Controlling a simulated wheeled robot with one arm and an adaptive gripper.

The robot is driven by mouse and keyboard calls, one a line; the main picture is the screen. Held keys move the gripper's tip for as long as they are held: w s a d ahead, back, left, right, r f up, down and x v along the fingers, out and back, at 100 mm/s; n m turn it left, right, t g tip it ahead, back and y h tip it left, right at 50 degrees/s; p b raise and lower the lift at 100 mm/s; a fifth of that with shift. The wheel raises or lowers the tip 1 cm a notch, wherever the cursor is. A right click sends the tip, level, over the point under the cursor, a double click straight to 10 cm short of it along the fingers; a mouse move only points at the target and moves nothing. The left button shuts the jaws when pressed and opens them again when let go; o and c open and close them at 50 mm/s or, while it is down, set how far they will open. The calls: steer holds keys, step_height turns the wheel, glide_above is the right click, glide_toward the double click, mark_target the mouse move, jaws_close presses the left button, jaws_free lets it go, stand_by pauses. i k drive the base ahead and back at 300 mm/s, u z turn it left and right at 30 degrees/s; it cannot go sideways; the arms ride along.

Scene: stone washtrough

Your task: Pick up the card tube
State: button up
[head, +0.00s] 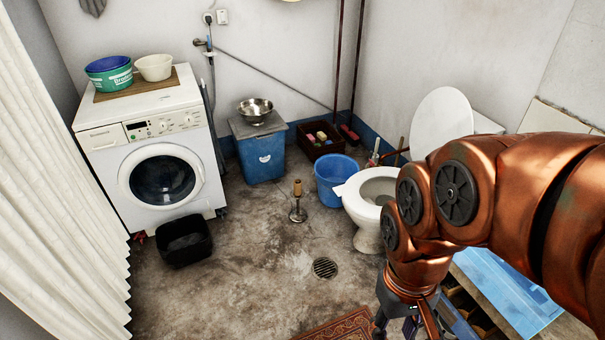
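A small brown cylinder that looks like the card tube (297,188) sits upright on top of a short metal stand (298,212) on the floor, near the middle of the head view. My gripper (396,328) hangs at the bottom edge of the view, to the right of the tube and nearer to me, well apart from it. Its fingertips are cut off by the frame edge, so I cannot tell whether it is open or shut.
A blue bucket (332,182) and the toilet (368,200) stand right of the stand. A blue bin (261,160) is behind it. A black basin (184,241) and washing machine (122,165) are left. A floor drain (325,268) and rug (343,329) lie in front; the floor between is clear.

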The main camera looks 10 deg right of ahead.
mark_target(297, 187)
steer(key=u, duration=0.7)
steer(key=i, duration=2.3)
steer(key=u, duration=1.15)
steer(key=i, duration=0.9)
steer(key=z, duration=1.9)
